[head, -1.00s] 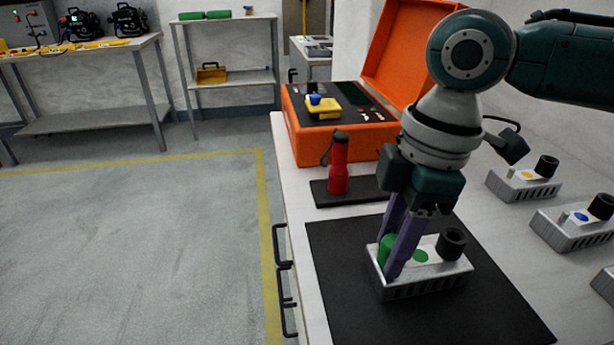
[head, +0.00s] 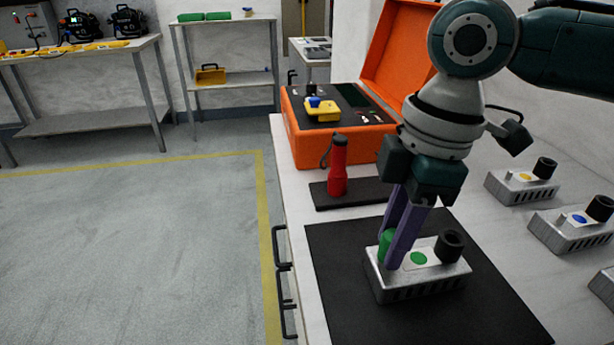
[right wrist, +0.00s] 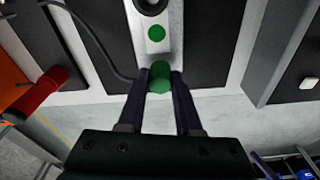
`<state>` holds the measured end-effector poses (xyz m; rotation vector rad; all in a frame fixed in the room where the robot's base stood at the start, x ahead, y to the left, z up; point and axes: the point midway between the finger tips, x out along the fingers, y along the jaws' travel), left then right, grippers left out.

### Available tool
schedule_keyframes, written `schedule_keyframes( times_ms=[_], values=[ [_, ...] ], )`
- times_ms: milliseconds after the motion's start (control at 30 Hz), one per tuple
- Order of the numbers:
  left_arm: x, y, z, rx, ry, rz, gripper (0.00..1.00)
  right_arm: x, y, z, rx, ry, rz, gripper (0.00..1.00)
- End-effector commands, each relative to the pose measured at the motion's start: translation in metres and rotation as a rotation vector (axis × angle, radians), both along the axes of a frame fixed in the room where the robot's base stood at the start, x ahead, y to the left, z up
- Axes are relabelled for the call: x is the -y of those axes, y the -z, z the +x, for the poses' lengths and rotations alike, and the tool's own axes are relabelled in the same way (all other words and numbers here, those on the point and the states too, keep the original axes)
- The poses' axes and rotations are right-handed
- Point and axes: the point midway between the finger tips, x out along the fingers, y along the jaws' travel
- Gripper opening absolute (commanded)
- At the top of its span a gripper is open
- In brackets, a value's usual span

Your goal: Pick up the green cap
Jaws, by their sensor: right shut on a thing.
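The green cap (head: 386,243) is at the left end of a grey metal block (head: 420,283) with a green dot on top. My right gripper (head: 391,255) points down with its purple fingers shut on the cap. The near finger hides part of the cap, and I cannot tell whether its lower end is clear of the block. In the right wrist view the cap (right wrist: 160,79) sits between the two fingertips (right wrist: 160,82). My left gripper is not in view.
The block stands on a black mat (head: 340,290). A black cylinder (head: 449,246) stands at its right end. A red flashlight (head: 338,165) and an open orange case (head: 310,140) are behind. Similar blocks with yellow (head: 520,190) and blue (head: 565,235) dots stand to the right.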

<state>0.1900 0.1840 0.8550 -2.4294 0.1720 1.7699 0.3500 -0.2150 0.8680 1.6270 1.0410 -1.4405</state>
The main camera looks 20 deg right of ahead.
Motion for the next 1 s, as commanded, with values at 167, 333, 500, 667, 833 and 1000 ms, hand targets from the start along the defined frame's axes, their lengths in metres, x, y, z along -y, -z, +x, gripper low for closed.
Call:
schedule_keyframes(
  times_ms=[167, 333, 500, 667, 833, 1000],
  values=[
    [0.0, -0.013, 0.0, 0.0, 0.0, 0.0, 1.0, 0.0, -0.041, 0.001, 0.006, -0.001, 0.0, 0.0],
    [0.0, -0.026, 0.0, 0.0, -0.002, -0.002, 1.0, 0.0, -0.094, 0.002, 0.007, 0.0, 0.0, 0.0],
    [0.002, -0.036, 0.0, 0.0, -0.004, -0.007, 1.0, 0.0, -0.141, 0.001, 0.005, 0.0, 0.0, 0.0],
    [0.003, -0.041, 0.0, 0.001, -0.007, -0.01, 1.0, 0.0, -0.171, 0.001, 0.003, 0.0, 0.001, 0.0],
    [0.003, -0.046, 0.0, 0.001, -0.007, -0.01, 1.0, 0.0, -0.187, 0.0, 0.0, 0.0, 0.001, 0.0],
    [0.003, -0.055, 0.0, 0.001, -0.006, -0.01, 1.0, 0.0, -0.195, 0.0, -0.002, 0.001, 0.001, 0.0]
  ],
)
